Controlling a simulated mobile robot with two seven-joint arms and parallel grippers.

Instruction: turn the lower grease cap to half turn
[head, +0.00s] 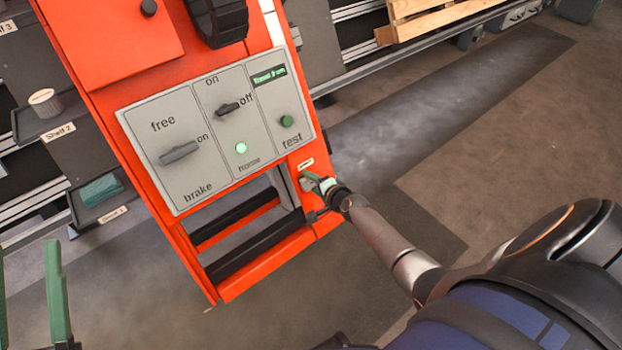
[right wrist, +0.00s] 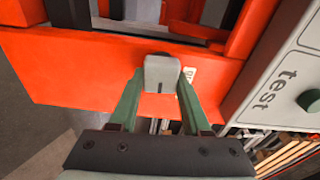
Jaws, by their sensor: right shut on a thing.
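The grease cap (right wrist: 161,72) is a small grey block with a dark line on its face. It sits on the orange panel's lower right part. In the head view the cap (head: 307,184) shows just below a small white label, partly hidden by my gripper. My right gripper (head: 320,184) is shut on it; in the right wrist view its green fingers (right wrist: 160,88) lie on either side of the cap. My left gripper (head: 28,290) is at the lower left of the head view, its green fingers wide apart and nothing seen between them.
The orange machine carries a grey control panel (head: 131,119) with a brake lever (head: 179,152), an on/off switch (head: 228,109), a lit green lamp (head: 241,148) and a green test button (head: 287,121). Shelves (head: 50,125) stand at the left. The floor at the right (head: 480,130) is clear.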

